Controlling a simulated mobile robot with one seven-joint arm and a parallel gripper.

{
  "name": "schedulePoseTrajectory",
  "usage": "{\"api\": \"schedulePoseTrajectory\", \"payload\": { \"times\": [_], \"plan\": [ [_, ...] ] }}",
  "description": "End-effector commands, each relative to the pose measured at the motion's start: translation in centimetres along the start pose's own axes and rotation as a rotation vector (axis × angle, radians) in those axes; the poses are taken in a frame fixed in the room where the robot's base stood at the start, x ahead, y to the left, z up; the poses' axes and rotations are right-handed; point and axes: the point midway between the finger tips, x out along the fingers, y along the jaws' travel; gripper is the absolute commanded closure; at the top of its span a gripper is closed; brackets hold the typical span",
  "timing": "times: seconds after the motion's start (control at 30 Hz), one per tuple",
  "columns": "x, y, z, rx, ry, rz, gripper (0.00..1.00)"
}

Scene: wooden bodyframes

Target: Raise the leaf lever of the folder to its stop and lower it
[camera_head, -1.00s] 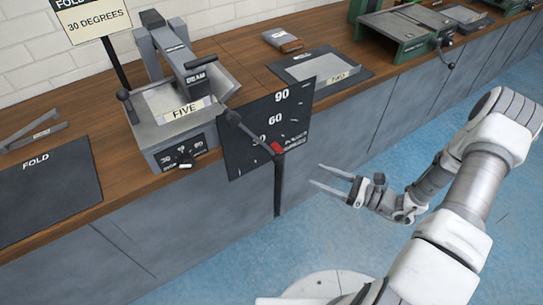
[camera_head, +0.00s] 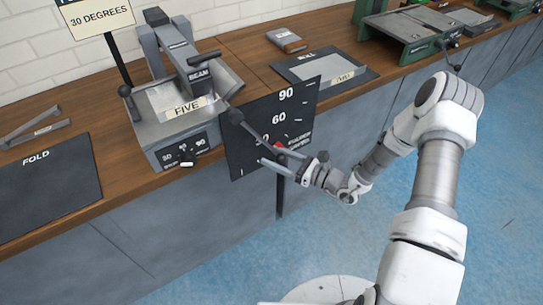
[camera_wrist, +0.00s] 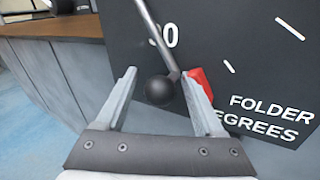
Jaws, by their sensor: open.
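The folder (camera_head: 185,112) is a grey metal machine on the bench, with a plate marked FIVE and a black beam handle on top. Its leaf lever (camera_head: 252,131) is a thin dark rod slanting down to the right in front of a black degree board (camera_head: 290,112). In the wrist view the lever (camera_wrist: 152,28) ends in a black ball knob (camera_wrist: 159,90). My gripper (camera_head: 267,155) is open at this lower end. In the wrist view the knob appears between the open fingers (camera_wrist: 158,73), with visible gaps on both sides. A red piece (camera_wrist: 201,84) shows beside the right finger.
A black FOLD mat (camera_head: 45,188) lies left of the folder, with grey strips (camera_head: 38,132) behind it. A ROLL mat (camera_head: 298,72) with a metal sheet lies to the right. Green machines (camera_head: 410,30) stand farther along. The blue floor before the bench is clear.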

Motion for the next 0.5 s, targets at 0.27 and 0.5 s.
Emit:
{"api": "schedulePoseTrajectory", "payload": {
  "times": [0.27, 0.5],
  "plan": [
    [1.57, 0.0, 0.04, 0.0, -0.001, 0.0, 0.3],
    [1.56, 0.0, 0.05, 0.0, -0.001, 0.0, 0.37]
  ]
}}
